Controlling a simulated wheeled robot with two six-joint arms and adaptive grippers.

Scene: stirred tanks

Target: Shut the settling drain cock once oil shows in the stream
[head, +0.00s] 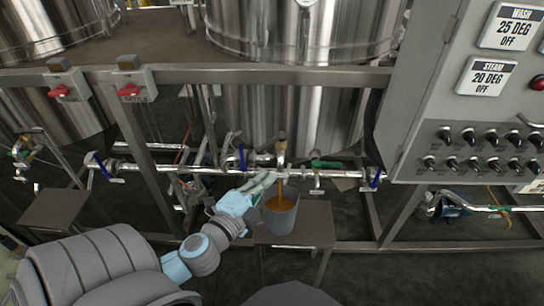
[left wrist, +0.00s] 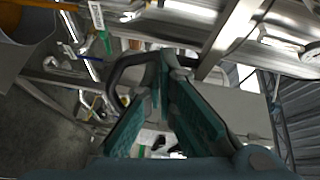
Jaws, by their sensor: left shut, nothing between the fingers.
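The drain cock (head: 282,150) is on the horizontal steel pipe below the middle tank. An orange-brown stream (head: 281,188) runs down from it into a grey bucket (head: 280,218), which holds liquid of the same colour. A green lever (head: 325,164) lies along the pipe just right of the cock. My left gripper (head: 266,181) is just left of the stream, below the pipe; its fingers are shut and empty. In the left wrist view the teal fingers (left wrist: 165,65) meet at their tips, and the bucket (left wrist: 35,28) is at upper left. My right gripper is out of view.
The bucket stands on a small metal stand (head: 308,238). A frame rail (head: 230,75) crosses above, with red switches (head: 130,90) at left. A control panel (head: 430,90) hangs at right. Blue-handled valves (head: 376,178) sit along the pipe.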

